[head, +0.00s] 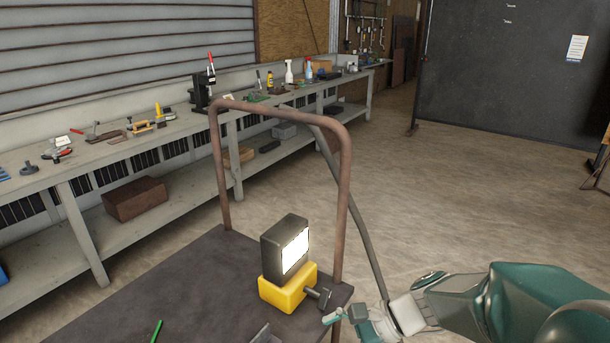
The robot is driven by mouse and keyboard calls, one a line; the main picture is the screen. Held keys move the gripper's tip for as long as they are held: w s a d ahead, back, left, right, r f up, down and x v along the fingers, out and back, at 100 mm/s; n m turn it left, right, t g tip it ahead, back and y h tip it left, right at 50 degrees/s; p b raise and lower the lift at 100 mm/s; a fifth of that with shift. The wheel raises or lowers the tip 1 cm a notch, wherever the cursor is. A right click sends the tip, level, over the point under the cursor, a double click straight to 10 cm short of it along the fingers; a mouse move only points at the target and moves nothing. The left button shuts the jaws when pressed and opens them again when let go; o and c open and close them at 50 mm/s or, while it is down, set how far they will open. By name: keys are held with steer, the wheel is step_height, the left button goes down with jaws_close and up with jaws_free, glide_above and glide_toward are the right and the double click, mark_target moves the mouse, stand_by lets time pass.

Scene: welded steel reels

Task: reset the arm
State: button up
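My arm, teal and grey, comes in from the lower right. My gripper (342,318) is at its end, low in the picture, by the right edge of a dark cart top (190,278). It is small and seen at an angle, so I cannot tell how its fingers stand or whether it touches anything. A yellow and black work lamp (286,262), lit, stands upright on the cart just left of my gripper.
A brown tubular handle (344,190) rises from the cart. A dark bar (350,215) slants down behind it towards my arm. A long workbench (170,130) with tools runs along the wall. A dark panel (510,80) stands at back right. Open floor (470,200) lies between.

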steer(key=s+d+r+n+t+h, duration=0.5)
steer(key=s+d+r+n+h, duration=0.3)
steer(key=n, duration=0.5)
steer(key=shift+s+d+t+h, duration=0.3)
steer(key=shift+s+d+h, duration=0.55)
steer(key=shift+d+h, duration=0.5)
steer(key=shift+a, duration=0.2)
